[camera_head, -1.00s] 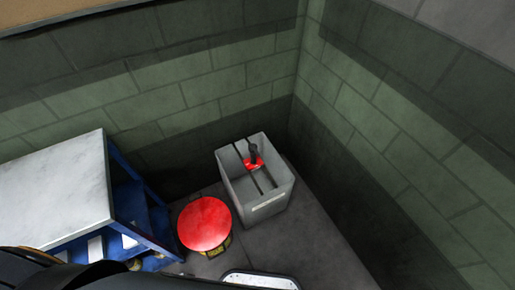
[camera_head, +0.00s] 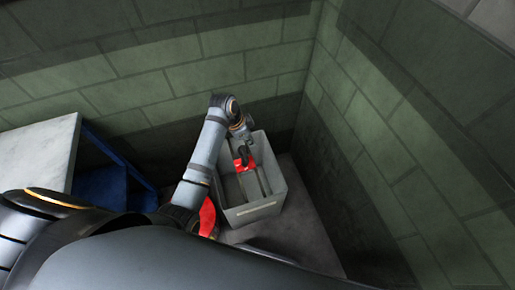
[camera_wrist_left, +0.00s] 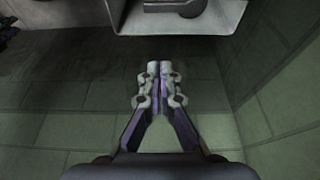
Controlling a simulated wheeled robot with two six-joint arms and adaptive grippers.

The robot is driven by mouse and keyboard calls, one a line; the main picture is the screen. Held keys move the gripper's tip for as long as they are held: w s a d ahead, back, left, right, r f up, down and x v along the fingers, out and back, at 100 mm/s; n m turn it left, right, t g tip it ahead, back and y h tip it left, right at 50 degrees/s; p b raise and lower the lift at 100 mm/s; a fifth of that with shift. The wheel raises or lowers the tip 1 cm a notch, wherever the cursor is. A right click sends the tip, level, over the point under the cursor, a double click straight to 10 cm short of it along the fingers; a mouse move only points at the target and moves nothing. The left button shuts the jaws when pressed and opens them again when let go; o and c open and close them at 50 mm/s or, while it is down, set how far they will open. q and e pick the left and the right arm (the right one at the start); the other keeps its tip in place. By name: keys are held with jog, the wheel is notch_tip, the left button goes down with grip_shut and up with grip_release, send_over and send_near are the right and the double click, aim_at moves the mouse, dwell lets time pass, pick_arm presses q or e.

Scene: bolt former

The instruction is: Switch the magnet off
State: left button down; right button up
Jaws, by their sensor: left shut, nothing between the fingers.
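A grey box (camera_head: 268,206) stands in the corner by the walls, with a black lever on a red base (camera_head: 244,164) on its top. I take this lever to be the magnet switch. My left arm reaches over to the box, and its gripper (camera_head: 246,138) is just behind the lever, partly hidden by its wrist. In the left wrist view the gripper (camera_wrist_left: 160,68) is shut and empty, its fingertips pointing toward the grey box (camera_wrist_left: 122,15) at the top. I cannot tell whether the gripper touches the lever. My right gripper is not in view.
A red round-topped object (camera_head: 207,217) stands left of the box, mostly hidden by my arm. A white-topped blue bench (camera_head: 38,150) is at the left. Green block walls (camera_head: 400,150) close in behind and to the right of the box.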

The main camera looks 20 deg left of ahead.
aim_at(245, 154)
pick_arm(q)
notch_tip(245, 154, down, 9)
jog(key=shift+s+a, duration=0.25)
jog(key=shift+a, duration=0.05)
dwell(0.7)
